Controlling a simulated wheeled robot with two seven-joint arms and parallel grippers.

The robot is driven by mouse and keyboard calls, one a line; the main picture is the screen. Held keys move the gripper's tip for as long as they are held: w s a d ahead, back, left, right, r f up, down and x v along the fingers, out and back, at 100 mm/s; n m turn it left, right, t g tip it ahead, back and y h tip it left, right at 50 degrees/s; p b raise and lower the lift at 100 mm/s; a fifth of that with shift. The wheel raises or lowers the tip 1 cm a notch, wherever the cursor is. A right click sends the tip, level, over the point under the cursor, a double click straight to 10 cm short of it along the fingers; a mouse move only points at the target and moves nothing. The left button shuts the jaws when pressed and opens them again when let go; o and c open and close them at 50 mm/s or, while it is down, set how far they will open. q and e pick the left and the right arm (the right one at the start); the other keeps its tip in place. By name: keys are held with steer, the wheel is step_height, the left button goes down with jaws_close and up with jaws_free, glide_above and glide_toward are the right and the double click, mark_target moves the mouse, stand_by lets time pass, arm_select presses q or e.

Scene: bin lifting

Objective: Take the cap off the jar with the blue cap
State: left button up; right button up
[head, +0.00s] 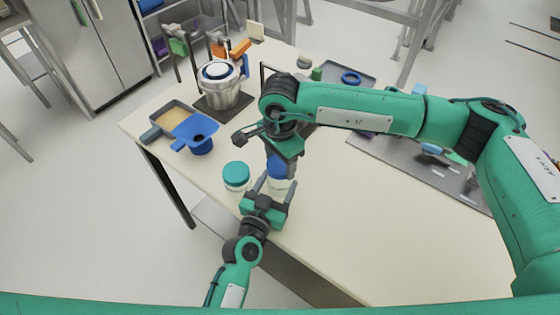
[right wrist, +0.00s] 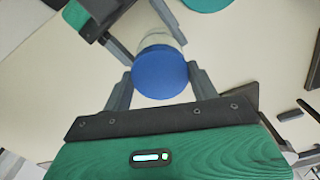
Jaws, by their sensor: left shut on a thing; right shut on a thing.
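The jar with the blue cap (head: 277,168) stands near the front edge of the table (head: 360,220). My left gripper (head: 267,188) comes in low from the front and is shut around the jar's clear body (head: 279,186). My right gripper (head: 281,156) is above the jar, pointing down, with its fingers shut on the blue cap. In the right wrist view the round blue cap (right wrist: 160,72) sits between my right fingertips, with the clear jar body behind it. The cap appears to be on the jar; I cannot tell whether it is loosened.
A jar with a teal cap (head: 236,175) stands close on the left. A blue funnel (head: 196,130), a tray (head: 172,117) and a metal pot (head: 221,88) are further back left. A grey mat (head: 440,175) lies right. The front right table is clear.

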mark_target(280, 164)
steer(key=shift+r, duration=2.05)
arm_select(q)
steer(key=o, duration=1.5)
steer(key=shift+s, duration=0.1)
arm_select(e)
steer(key=shift+f, duration=0.1)
arm_select(q)
steer(key=shift+s+a+f, duration=0.1)
steer(key=shift+s+a, duration=0.1)
steer(key=shift+s, duration=0.1)
arm_select(e)
step_height(280, 164, down, 2)
steer(key=shift+b, duration=1.05)
arm_select(q)
steer(key=v, duration=1.1)
steer(key=shift+s, duration=0.1)
